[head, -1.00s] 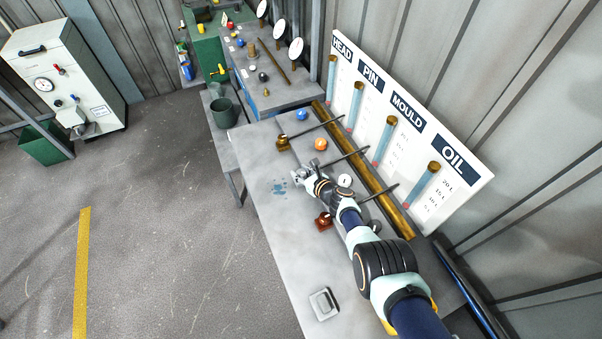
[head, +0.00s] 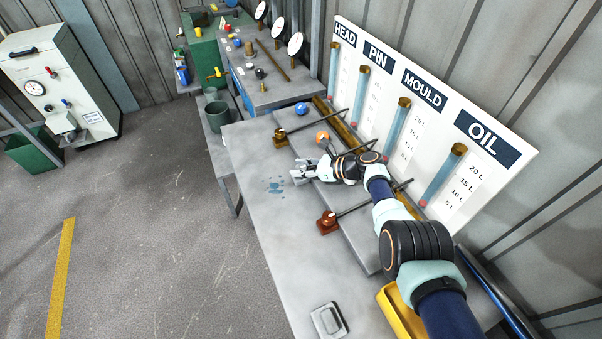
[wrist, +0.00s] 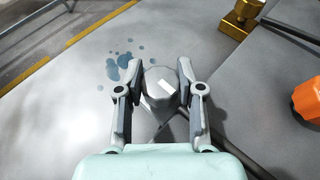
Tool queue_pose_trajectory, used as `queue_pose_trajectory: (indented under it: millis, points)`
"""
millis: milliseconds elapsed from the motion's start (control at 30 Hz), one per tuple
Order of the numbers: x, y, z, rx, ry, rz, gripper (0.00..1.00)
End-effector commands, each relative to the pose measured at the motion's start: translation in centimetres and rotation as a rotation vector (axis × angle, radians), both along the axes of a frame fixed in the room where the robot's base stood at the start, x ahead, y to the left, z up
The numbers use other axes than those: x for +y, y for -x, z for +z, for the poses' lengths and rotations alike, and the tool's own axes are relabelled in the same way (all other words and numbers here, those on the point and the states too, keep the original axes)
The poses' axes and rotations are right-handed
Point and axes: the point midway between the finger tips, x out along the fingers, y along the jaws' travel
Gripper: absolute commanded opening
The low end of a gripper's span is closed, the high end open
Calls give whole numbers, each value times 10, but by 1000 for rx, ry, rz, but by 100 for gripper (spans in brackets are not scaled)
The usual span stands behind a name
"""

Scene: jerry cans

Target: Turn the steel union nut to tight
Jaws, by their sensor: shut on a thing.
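The steel union nut (wrist: 160,88) is a grey faceted piece with a white mark on its face, in the middle of the wrist view. My gripper (wrist: 159,75) has one finger on each side of it and is shut on it. In the head view my gripper (head: 300,172) is over the bench by the blue drops, pointing left. There the fingers mostly hide the nut. I cannot tell from the white mark how tight the nut is.
On the bench (head: 270,225) are a brass fitting (head: 280,138), a red-brown fitting (head: 327,223), an orange knob (head: 322,136) and a blue knob (head: 301,108). Dark rods run toward the gauge board (head: 440,110). Blue drops (head: 276,185) lie left of my gripper. The near bench is mostly clear.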

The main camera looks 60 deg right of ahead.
Motion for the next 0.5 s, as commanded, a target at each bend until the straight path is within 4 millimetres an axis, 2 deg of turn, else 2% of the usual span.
queue_pose_trajectory:
  millis: [367, 400, 500]
  points:
    - [0, 0, 2, -1, 1, 6, 2]
    - [0, 0, 2, -1, 1, 6, 40]
    - [0, 0, 2, -1, 1, 6, 57]
